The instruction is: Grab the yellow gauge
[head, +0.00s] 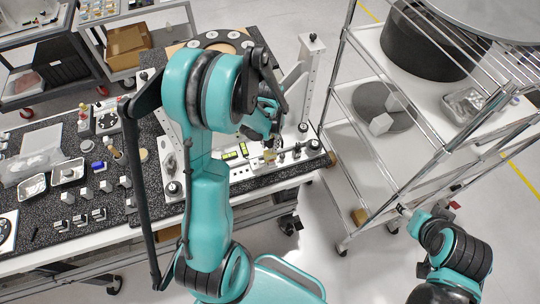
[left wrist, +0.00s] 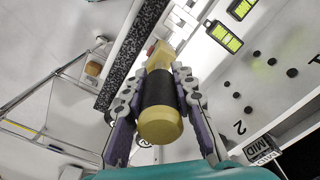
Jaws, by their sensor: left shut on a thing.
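The yellow gauge (left wrist: 160,124) is a cylinder with a black middle band and yellow ends, seen in the left wrist view. My left gripper (left wrist: 158,88) is shut on it, with one finger on each side of the black band. In the head view my left gripper (head: 268,138) is over the front right part of the white fixture plate (head: 225,178), partly hidden by my own arm. The gauge is hard to make out there. My right gripper (head: 403,210) is small at the lower right, beside the wire rack, and its jaws are unclear.
Black-framed yellow-green vials (left wrist: 224,36) lie on the plate close to the gripper. A white upright (head: 312,75) stands at the fixture's back right. A wire rack (head: 385,175) stands right of the table. Small parts and trays (head: 68,172) crowd the table's left.

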